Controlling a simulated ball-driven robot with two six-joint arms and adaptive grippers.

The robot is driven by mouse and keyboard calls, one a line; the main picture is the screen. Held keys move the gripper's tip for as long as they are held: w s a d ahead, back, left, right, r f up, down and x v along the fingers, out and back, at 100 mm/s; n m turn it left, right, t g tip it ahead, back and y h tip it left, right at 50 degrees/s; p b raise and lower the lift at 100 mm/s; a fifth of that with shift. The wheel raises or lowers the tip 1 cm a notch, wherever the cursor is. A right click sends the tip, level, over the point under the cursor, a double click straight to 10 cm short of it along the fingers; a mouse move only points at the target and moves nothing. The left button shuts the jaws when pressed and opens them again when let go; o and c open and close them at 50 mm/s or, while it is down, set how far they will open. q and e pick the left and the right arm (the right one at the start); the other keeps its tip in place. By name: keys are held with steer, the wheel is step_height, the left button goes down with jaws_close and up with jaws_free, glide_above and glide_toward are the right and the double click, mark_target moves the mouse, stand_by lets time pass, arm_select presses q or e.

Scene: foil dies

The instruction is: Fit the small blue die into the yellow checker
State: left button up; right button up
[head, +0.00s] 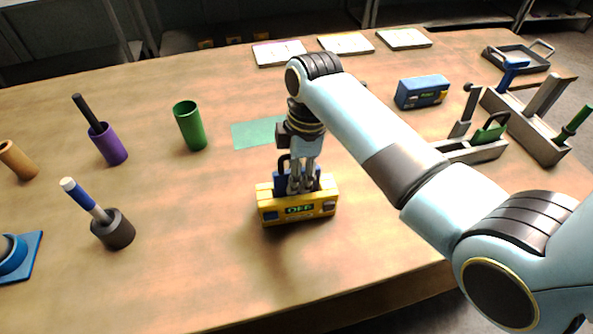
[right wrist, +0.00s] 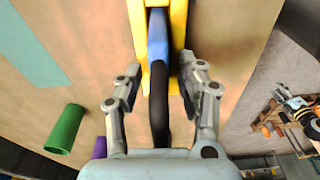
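The yellow checker (head: 298,208) stands on the table near the middle, with a green label on its front. The small blue die (head: 282,181) sits upright at the checker's top, partly hidden by my gripper; I cannot tell how deep it is. In the right wrist view the blue die (right wrist: 157,42) lies between the yellow edges of the checker (right wrist: 178,22), and its black handle (right wrist: 158,105) points toward my palm. My right gripper (right wrist: 159,62) is open, its fingers on either side of the handle with gaps. My left gripper is not in view.
A blue box (head: 422,91) stands at the back right, near a grey tool holder (head: 530,128) with several handled tools. A green cup (head: 190,126), a purple holder (head: 109,146) and a dark holder (head: 114,232) stand on the left. The table front is clear.

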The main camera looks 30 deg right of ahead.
steer(key=shift+r, duration=0.1)
steer(key=r, duration=0.4)
steer(key=d+r+b, duration=0.1)
steer(key=r, duration=0.7)
steer(key=shift+s+d+b, duration=0.15)
steer(key=shift+s+b, duration=0.05)
steer(key=shift+b, duration=0.15)
